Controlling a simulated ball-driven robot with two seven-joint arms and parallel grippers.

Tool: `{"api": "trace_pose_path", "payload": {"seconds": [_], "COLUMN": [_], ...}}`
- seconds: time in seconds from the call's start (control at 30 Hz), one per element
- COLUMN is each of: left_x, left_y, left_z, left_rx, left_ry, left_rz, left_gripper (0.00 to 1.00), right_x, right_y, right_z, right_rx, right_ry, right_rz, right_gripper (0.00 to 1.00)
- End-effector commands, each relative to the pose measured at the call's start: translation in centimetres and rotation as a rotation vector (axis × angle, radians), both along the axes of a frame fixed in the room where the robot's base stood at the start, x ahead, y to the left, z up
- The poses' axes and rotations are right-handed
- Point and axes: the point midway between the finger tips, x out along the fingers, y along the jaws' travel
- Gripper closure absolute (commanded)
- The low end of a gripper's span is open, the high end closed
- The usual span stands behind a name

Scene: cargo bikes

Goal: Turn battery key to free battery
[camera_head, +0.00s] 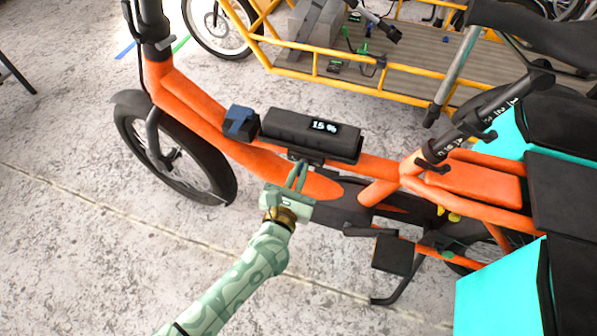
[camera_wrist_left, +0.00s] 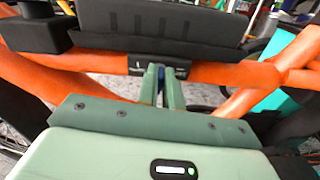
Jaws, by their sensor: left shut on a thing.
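The black battery (camera_head: 290,134) sits on the orange frame tube of the bike, and its display reads 15 %. In the left wrist view the battery (camera_wrist_left: 150,28) fills the top, above a small black lock block (camera_wrist_left: 190,74) with a white mark. My left gripper (camera_head: 299,170) reaches up to the lock just under the battery. Its two green fingers (camera_wrist_left: 161,75) are closed together at the block, with a bit of blue between their tips. The key is mostly hidden by the fingers, and I cannot tell its angle.
A dark blue block (camera_head: 240,123) sits on the tube left of the battery. The orange bike (camera_head: 195,108) has a pedal (camera_head: 391,254) and cyan bags (camera_head: 497,290) to the right. A yellow cargo bike (camera_head: 330,52) stands behind. The floor at lower left is clear.

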Motion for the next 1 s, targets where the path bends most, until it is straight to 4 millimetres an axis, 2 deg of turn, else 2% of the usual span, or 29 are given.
{"api": "trace_pose_path", "payload": {"seconds": [0.57,1.0], "left_x": [-0.2,-0.2], "left_y": [-0.3,-0.5], "left_z": [-0.1,-0.4], "left_rx": [0.492,0.890], "left_ry": [-0.158,-0.286], "left_rz": [-0.001,-0.001], "left_gripper": [1.00,1.00], "right_x": [-1.1,-2.8], "right_y": [-1.3,-1.0], "right_z": [0.1,-2.2], "right_rx": [-0.044,-0.009], "right_ry": [0.047,0.063], "right_rz": [0.013,-0.007], "right_gripper": [1.00,1.00]}}
